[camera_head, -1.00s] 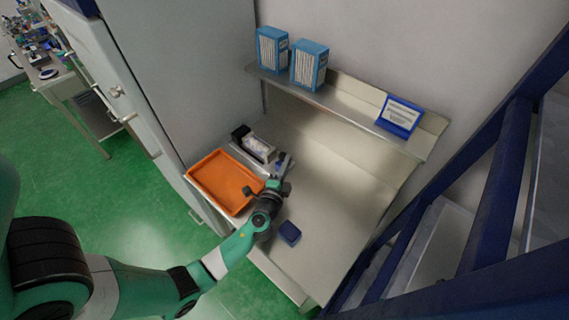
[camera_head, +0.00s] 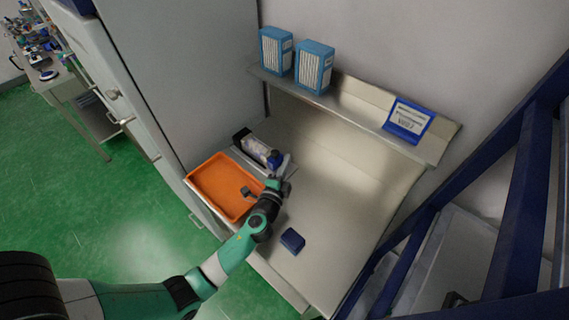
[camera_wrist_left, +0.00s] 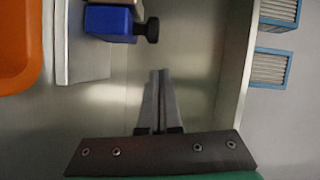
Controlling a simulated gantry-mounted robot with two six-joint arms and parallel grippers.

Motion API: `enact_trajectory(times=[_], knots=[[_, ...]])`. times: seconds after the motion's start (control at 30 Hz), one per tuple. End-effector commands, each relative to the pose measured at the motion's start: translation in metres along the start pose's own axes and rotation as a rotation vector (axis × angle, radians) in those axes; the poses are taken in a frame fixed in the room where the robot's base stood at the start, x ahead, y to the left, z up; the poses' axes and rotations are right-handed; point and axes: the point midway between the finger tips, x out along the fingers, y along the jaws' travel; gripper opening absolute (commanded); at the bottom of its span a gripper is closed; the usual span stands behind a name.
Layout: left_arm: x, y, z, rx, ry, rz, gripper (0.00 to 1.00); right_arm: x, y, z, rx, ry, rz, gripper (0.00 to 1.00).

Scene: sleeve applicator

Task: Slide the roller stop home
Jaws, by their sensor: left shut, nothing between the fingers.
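The applicator (camera_head: 257,148) stands on a grey base plate at the bench's back left, beside the orange tray. A blue block (camera_head: 275,160), which looks like the roller stop, sits at its near right end. In the left wrist view the blue block (camera_wrist_left: 110,24) has a black knob (camera_wrist_left: 152,30) on its right side. My left gripper (camera_wrist_left: 159,73) is shut and empty, its fingertips apart from the knob in that picture, below it. In the head view my left gripper (camera_head: 285,173) is close to the block; contact cannot be told there. My right gripper is not in view.
An orange tray (camera_head: 208,191) lies left of my left gripper. A dark blue block (camera_head: 292,240) lies on the bench nearer the front. A shelf above holds blue boxes (camera_head: 313,68) and a blue-framed sign (camera_head: 408,120). The bench's right half (camera_head: 345,200) is clear.

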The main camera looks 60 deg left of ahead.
Motion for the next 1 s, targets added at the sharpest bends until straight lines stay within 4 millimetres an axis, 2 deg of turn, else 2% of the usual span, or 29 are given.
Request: enact_trajectory(times=[0.03, 0.3, 0.43, 0.6, 1.0], knots=[[-0.004, 0.0, -0.007, -0.001, 0.003, 0.0, 0.0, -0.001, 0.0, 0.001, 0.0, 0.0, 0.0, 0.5], [-0.071, 0.0, -0.005, 0.001, 0.005, 0.001, 0.0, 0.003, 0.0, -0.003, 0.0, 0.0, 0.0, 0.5], [-0.091, 0.0, -0.005, -0.001, 0.004, 0.001, 0.0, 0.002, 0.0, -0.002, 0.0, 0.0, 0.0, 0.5], [-0.101, -0.001, -0.004, -0.001, 0.002, -0.001, 0.0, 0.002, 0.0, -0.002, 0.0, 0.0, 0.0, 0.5], [-0.101, -0.001, -0.004, -0.001, 0.002, -0.001, 0.0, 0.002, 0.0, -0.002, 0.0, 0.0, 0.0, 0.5]])
